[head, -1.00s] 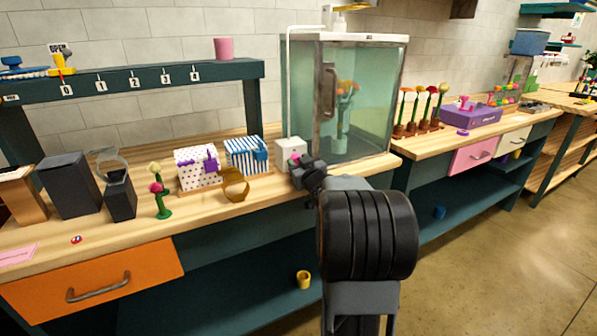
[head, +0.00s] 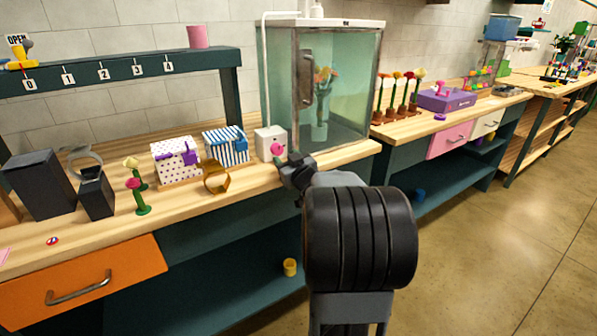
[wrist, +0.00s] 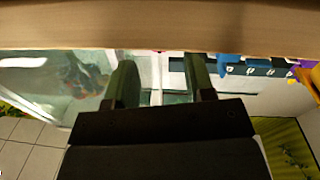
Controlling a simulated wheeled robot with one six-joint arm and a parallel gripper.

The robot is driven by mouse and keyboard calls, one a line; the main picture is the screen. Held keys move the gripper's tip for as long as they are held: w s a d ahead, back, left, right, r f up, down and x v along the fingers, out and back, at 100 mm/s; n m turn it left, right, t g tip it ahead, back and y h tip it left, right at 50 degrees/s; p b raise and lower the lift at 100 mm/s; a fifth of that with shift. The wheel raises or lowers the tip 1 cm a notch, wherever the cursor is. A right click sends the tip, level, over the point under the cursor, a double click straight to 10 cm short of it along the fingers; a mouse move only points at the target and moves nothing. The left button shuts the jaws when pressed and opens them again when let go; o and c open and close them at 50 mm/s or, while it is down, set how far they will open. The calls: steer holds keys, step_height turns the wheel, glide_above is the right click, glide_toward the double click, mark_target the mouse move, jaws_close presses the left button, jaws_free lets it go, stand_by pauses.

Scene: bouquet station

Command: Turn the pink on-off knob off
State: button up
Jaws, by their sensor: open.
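The pink knob (head: 277,149) sticks out from the front of a small white box (head: 264,137) on the workbench, left of the glass cabinet. My gripper (head: 287,168) is in front of and just below the knob in the head view, near the bench's front edge. I see no contact with the knob, but the exact gap is unclear. The wrist view shows the gripper's two dark fingers (wrist: 160,68) apart with nothing clearly held.
The glass cabinet (head: 352,85) with flowers inside stands just right of the box. A blue-striped box (head: 222,142), a brown ring-shaped object (head: 216,178) and a purple-dotted box (head: 168,168) stand to the left. An orange drawer (head: 120,265) is below the bench top.

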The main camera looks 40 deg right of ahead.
steer(key=v, duration=0.8)
steer(key=shift+s+p, duration=0.4)
steer(key=s+d+f+m+g+h, duration=0.3)
steer(key=d+f+g+h, duration=0.1)
steer(key=d+f+g, duration=0.15)
steer(key=s+a+m+g+y+p, duration=0.2)
steer(key=s+a+g+p, duration=0.2)
steer(key=a+g+p, duration=0.15)
steer(key=s+a+r+n+g+y+p, duration=0.1)
steer(key=a+r+p, duration=0.5)
steer(key=a, duration=0.6)
steer(key=s+a+r+n+g+y+p, duration=0.2)
steer(key=a+r+p, duration=0.5)
steer(key=a, duration=0.5)
steer(key=s+r+n+y, duration=0.1)
steer(key=n+y, duration=0.1)
steer(key=shift+s+y, duration=0.25)
steer(key=shift+y, duration=0.15)
